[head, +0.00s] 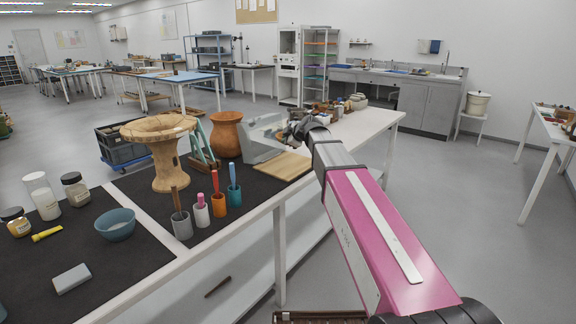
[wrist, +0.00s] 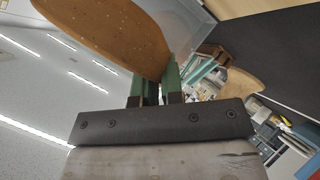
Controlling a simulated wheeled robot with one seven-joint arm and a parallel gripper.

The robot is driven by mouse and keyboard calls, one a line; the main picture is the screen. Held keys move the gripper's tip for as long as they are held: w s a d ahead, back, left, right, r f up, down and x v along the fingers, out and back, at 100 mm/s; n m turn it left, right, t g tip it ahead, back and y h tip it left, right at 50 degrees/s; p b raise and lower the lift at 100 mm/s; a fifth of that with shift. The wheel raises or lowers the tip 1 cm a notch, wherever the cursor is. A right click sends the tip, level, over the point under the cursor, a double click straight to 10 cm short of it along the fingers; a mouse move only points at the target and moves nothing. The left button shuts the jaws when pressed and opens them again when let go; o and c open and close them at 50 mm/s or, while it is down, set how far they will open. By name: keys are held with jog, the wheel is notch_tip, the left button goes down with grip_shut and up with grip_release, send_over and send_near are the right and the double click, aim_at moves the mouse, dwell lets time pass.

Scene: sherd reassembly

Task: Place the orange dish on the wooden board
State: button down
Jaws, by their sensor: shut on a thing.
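My gripper (wrist: 156,88) is shut on the orange dish (wrist: 112,32), which shows as a speckled brown-orange disc at the upper left of the wrist view. The green fingers pinch its edge, and the dish is tilted in that view. In the head view my gripper is mostly hidden behind my arm, and I cannot make out the dish there. The wooden board (head: 283,166) lies flat and bare on the dark mat near the table's right front edge, below and left of my wrist.
A grey angular bin (head: 262,140) stands just behind the board. An orange-brown vase (head: 227,135) and a wooden pedestal (head: 170,170) stand to its left. Tool cups (head: 202,215) stand along the front edge. Several small items crowd the table's far end.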

aim_at(285, 169)
jog(key=shift+a+f, duration=0.2)
jog(key=shift+a, duration=0.2)
jog(key=shift+f, duration=0.35)
notch_tip(285, 169, down, 9)
jog(key=c, duration=1.5)
grip_release()
jog(key=shift+f, duration=0.1)
